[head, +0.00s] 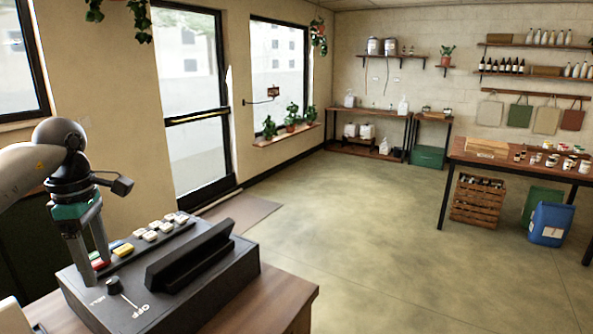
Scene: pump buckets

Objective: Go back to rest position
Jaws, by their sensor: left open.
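My left gripper (88,264) is at the left of the head view, pointing down with its two fingers apart. Its fingertips are at the left end of the button rows on a black cash register (203,308). The tips overlap the register's edge in the picture, and I cannot tell whether they touch it. Nothing shows between the fingers. A red button lies beside the fingertips, with yellow, blue and pale buttons further along. My right gripper is not in view.
The register stands on a wooden counter (272,302). A doormat (237,222) lies by the glass door (195,120). A table (520,168) at the right holds jars, with a wooden crate (478,200) and a blue bucket (550,223) below. The middle floor is clear.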

